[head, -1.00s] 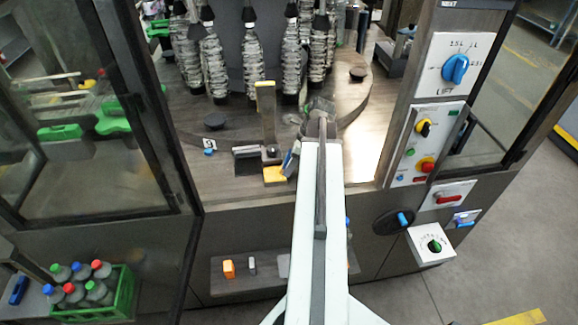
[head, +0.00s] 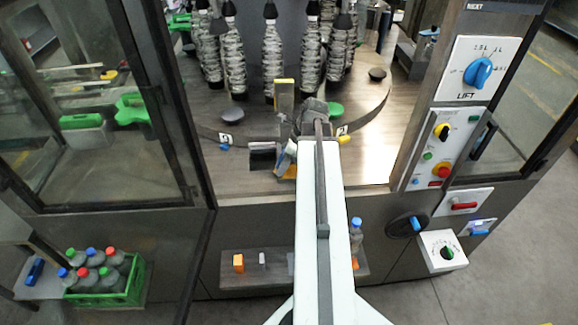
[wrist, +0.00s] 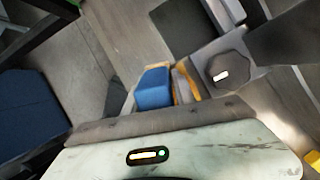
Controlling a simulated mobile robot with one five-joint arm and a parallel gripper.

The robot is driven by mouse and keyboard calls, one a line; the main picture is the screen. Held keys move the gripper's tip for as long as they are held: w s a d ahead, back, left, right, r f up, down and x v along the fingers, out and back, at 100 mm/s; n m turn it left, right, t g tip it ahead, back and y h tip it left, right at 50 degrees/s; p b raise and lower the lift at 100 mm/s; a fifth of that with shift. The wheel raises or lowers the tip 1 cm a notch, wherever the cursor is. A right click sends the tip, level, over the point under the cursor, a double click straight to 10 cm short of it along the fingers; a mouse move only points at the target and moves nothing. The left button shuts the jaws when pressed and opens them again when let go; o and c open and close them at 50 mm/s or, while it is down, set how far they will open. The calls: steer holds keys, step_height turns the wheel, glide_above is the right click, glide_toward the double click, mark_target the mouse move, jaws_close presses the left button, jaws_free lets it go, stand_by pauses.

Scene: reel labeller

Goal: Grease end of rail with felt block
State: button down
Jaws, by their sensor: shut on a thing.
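A blue block (wrist: 153,90), apparently the felt block, shows just beyond the dark front edge of my gripper in the wrist view. In the head view, a small blue and pale block (head: 283,158) shows at the lower left of my gripper (head: 293,148). My gripper is shut on it, though its fingertips are mostly hidden. An upright metal bar with a yellow top (head: 284,97), possibly the rail, stands just behind. A yellow piece (wrist: 186,80) lies close to the blue block's right side; I cannot tell whether they touch.
A dark glass door (head: 95,110) stands at left, a control panel (head: 442,150) at right. A green bottle crate (head: 135,283) and a low shelf (head: 232,282) are below.

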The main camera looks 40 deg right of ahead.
steer(key=shift+r, duration=0.15)
steer(key=shift+s+d, duration=1.25)
steer(key=shift+d, duration=0.2)
steer(key=shift+s+d, duration=1.2)
steer(key=shift+d, duration=0.25)
step_height(320, 180, up, 6)
steer(key=p, duration=0.6)
step_height(320, 180, up, 3)
steer(key=p, duration=0.3)
